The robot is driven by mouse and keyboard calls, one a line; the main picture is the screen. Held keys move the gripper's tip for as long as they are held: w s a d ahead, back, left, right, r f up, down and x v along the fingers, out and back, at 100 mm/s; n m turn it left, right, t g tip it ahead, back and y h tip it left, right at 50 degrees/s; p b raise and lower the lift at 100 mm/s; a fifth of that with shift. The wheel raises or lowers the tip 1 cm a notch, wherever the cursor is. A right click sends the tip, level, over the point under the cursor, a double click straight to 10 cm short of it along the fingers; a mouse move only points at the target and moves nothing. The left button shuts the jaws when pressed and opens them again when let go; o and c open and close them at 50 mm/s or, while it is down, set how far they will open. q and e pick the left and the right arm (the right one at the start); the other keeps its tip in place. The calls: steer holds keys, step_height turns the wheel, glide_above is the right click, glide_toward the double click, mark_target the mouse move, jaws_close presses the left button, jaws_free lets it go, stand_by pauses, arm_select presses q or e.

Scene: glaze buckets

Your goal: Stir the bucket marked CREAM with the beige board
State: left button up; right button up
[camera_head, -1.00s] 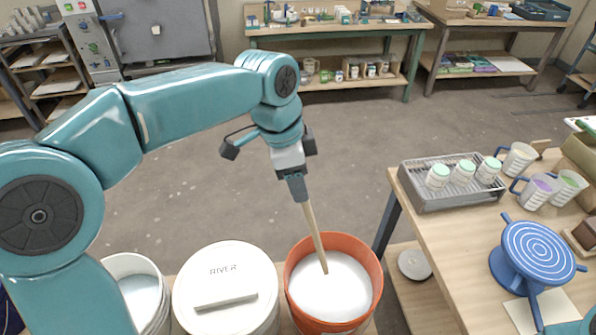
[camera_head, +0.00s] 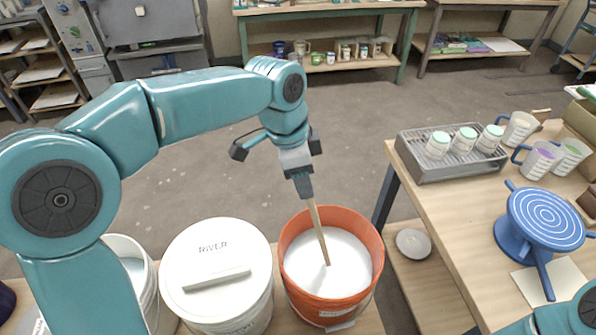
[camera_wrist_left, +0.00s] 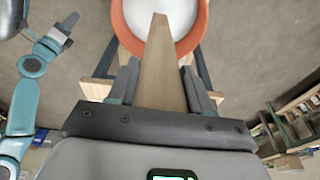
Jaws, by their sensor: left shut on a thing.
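The beige board (camera_head: 319,235) is a slim wooden strip. My left gripper (camera_head: 304,188) is shut on its upper part, above the orange bucket (camera_head: 292,285). The board leans slightly, with its lower end in the white liquid (camera_head: 345,262) inside the bucket, away from the walls. Writing on the orange bucket's front is too small to read. In the left wrist view the board (camera_wrist_left: 160,70) runs from between the fingers toward the bucket. My right gripper (camera_wrist_left: 52,42) shows small at the left of that view; its jaws are unclear.
A white lidded bucket marked RIVER (camera_head: 214,272) stands left of the orange one; another white bucket (camera_head: 143,280) is partly behind my arm. The table at right holds a grey rack (camera_head: 450,170) with jars, several mugs and a blue banding wheel (camera_head: 545,220).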

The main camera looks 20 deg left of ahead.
arm_select(q)
steer(key=shift+w+d+f+b, duration=0.3)
steer(key=shift+f+b, duration=1.1)
steer(key=shift+f, duration=0.8)
steer(key=shift+w+d+f+b, duration=0.15)
steer(key=shift+d+f+b, duration=0.25)
steer(key=shift+f+b, duration=1.4)
steer(key=shift+w+d+f+b, duration=0.3)
steer(key=shift+f+b, duration=0.7)
steer(key=shift+f, duration=1.55)
steer(key=shift+s, duration=0.1)
